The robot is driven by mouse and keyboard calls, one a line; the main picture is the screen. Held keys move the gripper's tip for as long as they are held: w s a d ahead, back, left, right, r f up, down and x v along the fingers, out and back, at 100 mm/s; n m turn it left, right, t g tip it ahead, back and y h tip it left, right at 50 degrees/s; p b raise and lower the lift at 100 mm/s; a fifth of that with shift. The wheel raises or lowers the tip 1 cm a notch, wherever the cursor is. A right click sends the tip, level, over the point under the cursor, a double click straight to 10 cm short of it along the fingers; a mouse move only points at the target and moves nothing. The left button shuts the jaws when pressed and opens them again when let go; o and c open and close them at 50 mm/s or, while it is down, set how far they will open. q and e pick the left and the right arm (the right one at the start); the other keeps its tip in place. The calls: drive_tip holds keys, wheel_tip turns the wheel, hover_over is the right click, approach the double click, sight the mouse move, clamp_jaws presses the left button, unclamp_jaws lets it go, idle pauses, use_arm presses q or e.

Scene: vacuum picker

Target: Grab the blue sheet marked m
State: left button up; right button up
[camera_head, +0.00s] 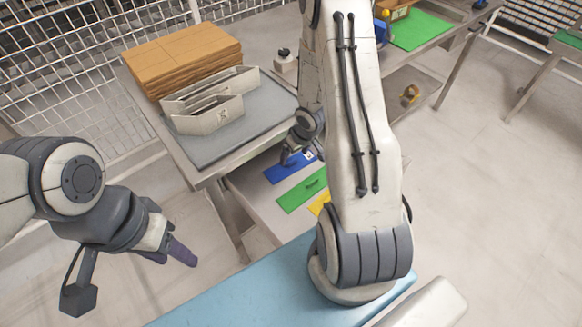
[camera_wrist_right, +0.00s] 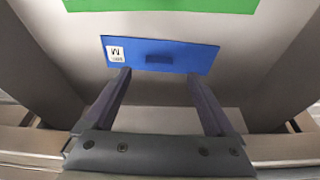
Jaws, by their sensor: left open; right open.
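The blue sheet (camera_head: 281,176) lies flat on the lower shelf under the grey-topped table. In the right wrist view the blue sheet (camera_wrist_right: 185,62) has a white label marked M (camera_wrist_right: 116,50) at its left and a small dark blue raised handle (camera_wrist_right: 158,59) in the middle. My right gripper (camera_head: 286,160) is at the sheet's far edge; its open fingers (camera_wrist_right: 159,76) lie either side of the handle in the picture, with nothing between them. Whether the fingertips touch the sheet I cannot tell. My left gripper (camera_head: 178,255) is open and empty, away from the shelf at the left.
A green sheet (camera_head: 301,191) and a partly hidden yellow sheet (camera_head: 319,204) lie beside the blue one. The grey table top (camera_head: 215,145) above carries stacked brown boards (camera_head: 183,58) and a pale holder (camera_head: 209,114). My right arm hides part of the shelf.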

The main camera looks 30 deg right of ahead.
sight(291, 161)
drive_tip(key=b+x, duration=0.1)
drive_tip(key=x, duration=0.4)
drive_tip(key=shift+w+d, duration=0.1)
clamp_jaws()
drive_tip(key=shift+r, duration=0.15)
